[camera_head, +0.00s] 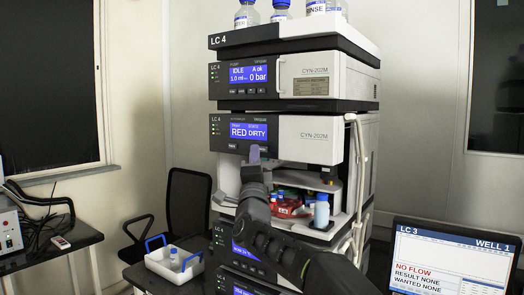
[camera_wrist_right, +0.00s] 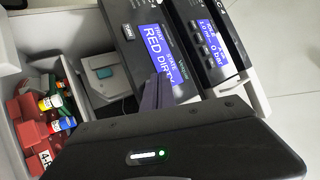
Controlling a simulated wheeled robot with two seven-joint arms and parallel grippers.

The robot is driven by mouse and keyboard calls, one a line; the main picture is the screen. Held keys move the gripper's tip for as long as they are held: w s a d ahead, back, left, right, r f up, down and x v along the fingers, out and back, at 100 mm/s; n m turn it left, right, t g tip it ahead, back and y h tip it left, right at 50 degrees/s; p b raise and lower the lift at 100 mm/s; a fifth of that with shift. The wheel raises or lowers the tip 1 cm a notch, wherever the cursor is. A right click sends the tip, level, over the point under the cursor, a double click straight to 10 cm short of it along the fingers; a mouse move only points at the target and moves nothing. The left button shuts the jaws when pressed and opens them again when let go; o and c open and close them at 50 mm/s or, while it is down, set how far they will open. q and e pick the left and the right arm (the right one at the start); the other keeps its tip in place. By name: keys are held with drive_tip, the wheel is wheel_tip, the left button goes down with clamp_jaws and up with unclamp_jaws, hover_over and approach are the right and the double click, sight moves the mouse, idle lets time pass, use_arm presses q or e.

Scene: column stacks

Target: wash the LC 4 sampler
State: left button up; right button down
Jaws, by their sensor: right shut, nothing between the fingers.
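The LC 4 sampler (camera_head: 310,138) is the second module down in the stack. Its blue display (camera_head: 249,131) reads RED and DIRTY, and the display (camera_wrist_right: 158,50) also shows in the right wrist view. A small dark button (camera_head: 232,146) sits below the display's left side; it also shows in the wrist view (camera_wrist_right: 129,28). My right gripper (camera_head: 254,154) is shut and empty, its tips just below the display, right of the button. In the wrist view its fingers (camera_wrist_right: 157,93) overlap the display's lower edge; contact is unclear. My left gripper is out of view.
Above is the LC 4 pump (camera_head: 310,79), reading IDLE and 0 bar, with bottles (camera_head: 281,8) on top. The open bay below holds a red rack (camera_head: 285,208) with vials and a bottle (camera_head: 321,212). An LC 3 screen (camera_head: 452,255) stands right, a white tray (camera_head: 172,266) left.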

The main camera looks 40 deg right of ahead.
drive_tip(key=shift+d, duration=0.15)
idle(0.6)
drive_tip(key=shift+w+d+b, duration=0.15)
drive_tip(key=shift+d+b, duration=0.15)
drive_tip(key=shift+w+d, duration=0.1)
drive_tip(key=shift+d, duration=0.3)
idle(0.6)
drive_tip(key=shift+a, duration=0.1)
drive_tip(key=shift+s+a+b, duration=0.25)
drive_tip(key=shift+a+b, duration=0.45)
drive_tip(key=shift+b, duration=0.05)
